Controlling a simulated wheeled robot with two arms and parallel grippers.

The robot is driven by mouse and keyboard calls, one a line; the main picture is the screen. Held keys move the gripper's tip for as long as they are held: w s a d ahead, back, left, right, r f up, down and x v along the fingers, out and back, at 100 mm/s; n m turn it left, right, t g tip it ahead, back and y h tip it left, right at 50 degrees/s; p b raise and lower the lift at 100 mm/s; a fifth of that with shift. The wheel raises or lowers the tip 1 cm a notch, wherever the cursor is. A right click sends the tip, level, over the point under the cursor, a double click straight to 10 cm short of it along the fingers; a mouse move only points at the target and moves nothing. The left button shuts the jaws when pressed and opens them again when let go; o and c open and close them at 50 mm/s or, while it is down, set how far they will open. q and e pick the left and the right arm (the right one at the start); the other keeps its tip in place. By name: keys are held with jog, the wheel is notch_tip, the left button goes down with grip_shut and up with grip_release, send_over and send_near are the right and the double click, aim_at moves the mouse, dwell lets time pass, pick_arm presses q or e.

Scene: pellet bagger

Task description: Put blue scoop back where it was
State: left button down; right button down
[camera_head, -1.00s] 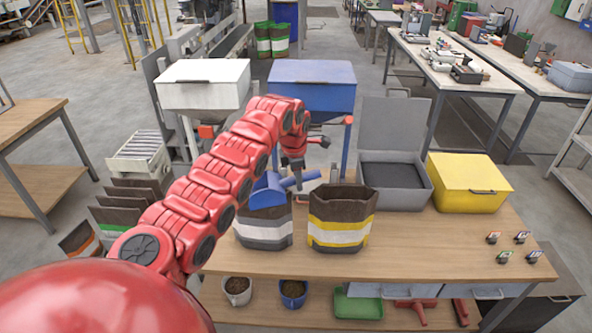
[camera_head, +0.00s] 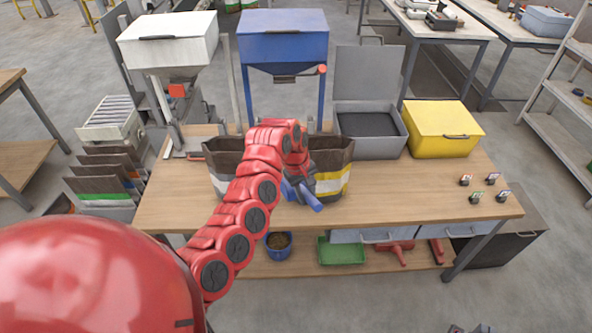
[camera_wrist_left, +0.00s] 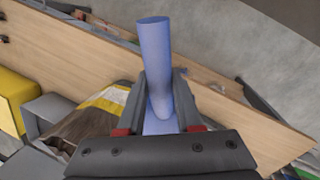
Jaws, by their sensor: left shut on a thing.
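The blue scoop (camera_head: 311,199) is in front of the open bag with the yellow band (camera_head: 333,183), above the table's front part. My left gripper (camera_head: 298,178) is shut on it. In the left wrist view the blue handle (camera_wrist_left: 155,50) stands between the two fingers of my left gripper (camera_wrist_left: 160,98) and points away from the palm. The scoop's bowl is mostly hidden behind the gripper. My right gripper does not show.
An open bag with a white band (camera_head: 218,185) stands partly behind my left arm. The grey open box (camera_head: 380,146) and yellow box (camera_head: 444,130) stand at the back right. The lower shelf holds a green tray (camera_head: 341,252) and a blue bucket (camera_head: 277,250).

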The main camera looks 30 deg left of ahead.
pick_arm(q)
jog(key=s+d+f+m+g, duration=0.2)
jog(key=s+d+f+m, duration=0.2)
jog(key=d+f+m, duration=0.7)
jog(key=shift+s+m+g, duration=0.3)
jog(key=shift+s+m, duration=0.05)
jog(key=shift+m, duration=0.35)
